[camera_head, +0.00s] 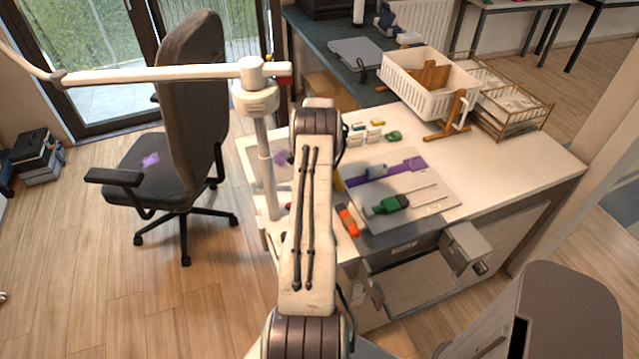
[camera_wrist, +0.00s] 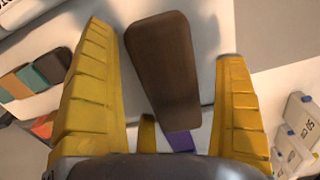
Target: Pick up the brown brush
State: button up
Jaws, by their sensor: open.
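A brown brush (camera_wrist: 165,70), seen as a long, rounded dark brown block, lies between the two yellow fingers of my gripper (camera_wrist: 163,40) in the wrist view. My gripper is open, with a visible gap on each side of the brown block. A purple piece (camera_wrist: 182,141) shows at the block's lower end; I cannot tell whether it is part of it. In the head view my arm hides the brush, and only a bit of a yellow finger (camera_head: 338,183) shows beside the arm.
The white table (camera_head: 520,165) holds a mat with a green-handled tool (camera_head: 391,204), an orange tool (camera_head: 347,220), small blocks, a white basket (camera_head: 428,82) and a wire tray (camera_head: 512,105). A white post (camera_head: 265,150) stands left of my arm. An office chair (camera_head: 185,100) is beyond it.

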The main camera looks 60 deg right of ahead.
jog(key=c, duration=1.3)
